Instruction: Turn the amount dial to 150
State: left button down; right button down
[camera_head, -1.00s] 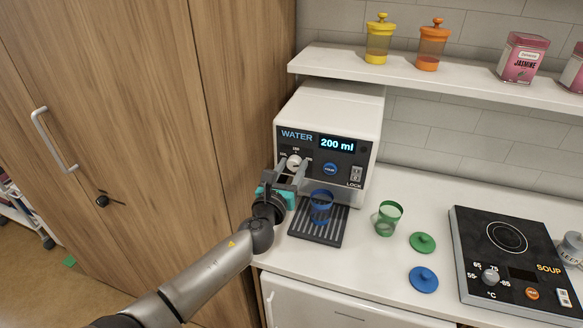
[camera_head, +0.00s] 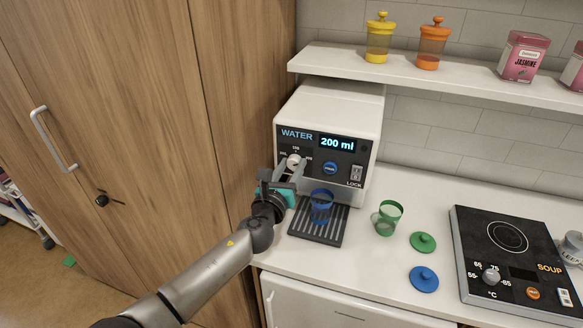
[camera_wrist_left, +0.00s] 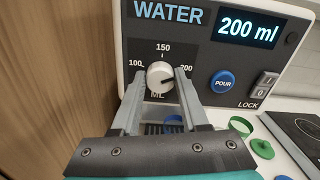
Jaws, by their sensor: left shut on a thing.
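The amount dial (camera_head: 294,160) is a white round knob on the dark front panel of the water dispenser (camera_head: 338,103). In the left wrist view the dial (camera_wrist_left: 160,76) sits under the marks 100, 150 and 200. The display (camera_wrist_left: 248,28) reads 200 ml. My left gripper (camera_head: 292,168) reaches up to the panel and is shut on the dial, with one finger on each side of it in the left wrist view (camera_wrist_left: 158,84). My right gripper is not in view.
The blue POUR button (camera_wrist_left: 223,82) and LOCK switch (camera_wrist_left: 264,84) are right of the dial. A blue cup (camera_head: 321,206) stands on the drip tray (camera_head: 306,232) below. A green cup (camera_head: 388,217), two lids and a soup hotplate (camera_head: 500,290) are to the right.

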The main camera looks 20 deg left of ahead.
pick_arm(q)
jog(key=n+b, duration=0.1)
jog(key=n, duration=0.5)
jog(key=shift+f, duration=0.1)
jog(key=n+b, duration=0.1)
jog(key=n, duration=0.2)
jog(key=shift+n, duration=1.8)
jog(key=shift+c, duration=2.1)
grip_release()
jog(key=shift+s, duration=0.15)
jog(key=s+b, duration=0.1)
jog(key=s, duration=1.4)
jog(key=shift+a, duration=0.35)
